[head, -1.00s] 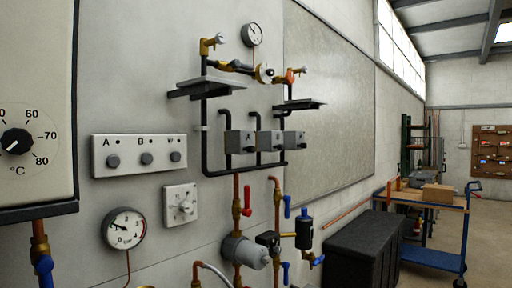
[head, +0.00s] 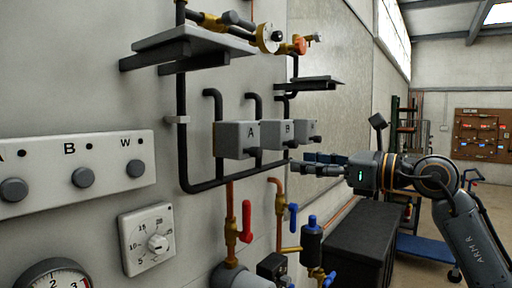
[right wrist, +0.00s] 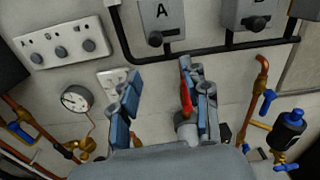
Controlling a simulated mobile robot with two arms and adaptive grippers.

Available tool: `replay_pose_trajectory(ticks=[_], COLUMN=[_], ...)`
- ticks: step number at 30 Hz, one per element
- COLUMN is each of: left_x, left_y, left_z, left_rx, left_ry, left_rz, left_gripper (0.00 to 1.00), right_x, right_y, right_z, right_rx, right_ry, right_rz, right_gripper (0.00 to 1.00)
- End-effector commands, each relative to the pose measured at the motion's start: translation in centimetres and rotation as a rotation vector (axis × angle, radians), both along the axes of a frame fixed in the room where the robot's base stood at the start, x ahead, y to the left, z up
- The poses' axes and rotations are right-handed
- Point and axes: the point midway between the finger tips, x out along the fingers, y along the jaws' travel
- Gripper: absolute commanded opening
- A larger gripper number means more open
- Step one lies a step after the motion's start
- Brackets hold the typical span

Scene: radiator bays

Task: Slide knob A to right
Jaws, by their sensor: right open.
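Grey box A (head: 235,138) is on the wall pipework, the leftmost of a row of boxes. Its small dark knob (head: 254,152) is at the box's lower right edge in the head view. In the right wrist view, box A (right wrist: 161,15) is at the top, and the knob (right wrist: 155,39) is near its lower edge. My right gripper (head: 297,163) comes in from the right, with its fingers pointing left, in front of and below the boxes. In the right wrist view its fingers (right wrist: 159,72) are apart and empty, below the knob. My left gripper is not in view.
Box B (head: 275,133) and another box stand right of box A, with black pipe below. A red-handled valve (head: 246,222) is below. A panel (head: 105,168) with round knobs, one marked B, is at left. A shelf (head: 188,45) juts out above.

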Motion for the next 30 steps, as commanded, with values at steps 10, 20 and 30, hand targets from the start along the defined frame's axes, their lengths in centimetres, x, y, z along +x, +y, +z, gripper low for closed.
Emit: replay_pose_trajectory(ticks=[10,20,30], left_x=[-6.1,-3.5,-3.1], left_y=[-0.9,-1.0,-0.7], left_z=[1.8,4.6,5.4], left_rx=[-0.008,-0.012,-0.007], left_ry=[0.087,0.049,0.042], left_rz=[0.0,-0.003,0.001], left_gripper=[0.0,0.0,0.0], right_x=[2.4,6.4,8.0], right_y=[3.6,9.0,11.0], right_z=[0.9,0.8,0.4], right_rx=[-0.017,-0.017,-0.019], right_ry=[-0.015,-0.015,-0.017], right_rz=[-0.005,-0.006,-0.009], right_gripper=[0.47,0.47,0.47])
